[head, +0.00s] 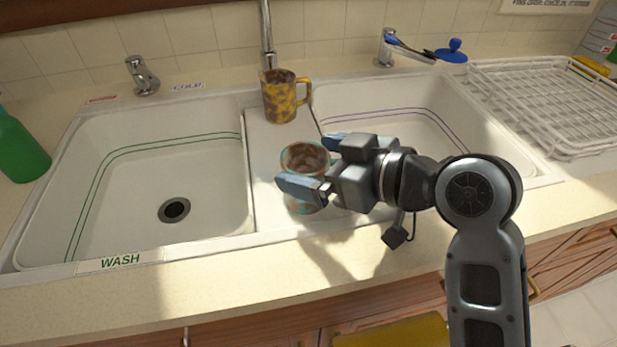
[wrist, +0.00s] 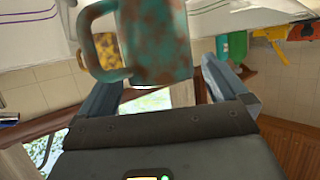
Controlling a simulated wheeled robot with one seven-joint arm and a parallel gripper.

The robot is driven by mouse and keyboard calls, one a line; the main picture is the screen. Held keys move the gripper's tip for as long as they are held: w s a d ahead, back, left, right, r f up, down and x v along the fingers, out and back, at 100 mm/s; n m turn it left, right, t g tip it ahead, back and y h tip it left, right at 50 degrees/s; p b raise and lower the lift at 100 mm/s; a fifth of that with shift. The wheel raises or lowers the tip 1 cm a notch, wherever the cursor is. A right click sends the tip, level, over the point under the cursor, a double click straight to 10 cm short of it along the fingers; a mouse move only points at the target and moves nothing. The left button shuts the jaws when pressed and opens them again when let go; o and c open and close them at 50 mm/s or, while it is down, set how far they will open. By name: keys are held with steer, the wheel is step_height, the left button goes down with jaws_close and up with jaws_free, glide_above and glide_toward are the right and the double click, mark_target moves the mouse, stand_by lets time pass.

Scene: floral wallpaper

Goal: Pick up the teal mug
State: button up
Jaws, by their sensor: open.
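The teal mug (head: 304,158), mottled with brown, stands upright on the white divider between the two sink basins in the head view. My gripper (head: 312,160) is open, with one finger on the near side of the mug and the other on its far side; the near finger hides part of the mug. In the wrist view the teal mug (wrist: 158,42) fills the upper middle, its handle to the left, just beyond and between the open fingers (wrist: 160,85). I cannot tell whether a finger touches it.
A yellow-brown mug (head: 279,98) stands behind on the divider by the tap (head: 267,35). The left basin (head: 150,185) is empty. A white dish rack (head: 545,105) is at right, a blue-lidded item (head: 452,52) behind it. A green bottle (head: 20,148) is at far left.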

steer(key=shift+w+a+f, duration=0.1)
steer(key=shift+a, duration=0.1)
steer(key=shift+c, duration=0.5)
steer(key=c, duration=1.5)
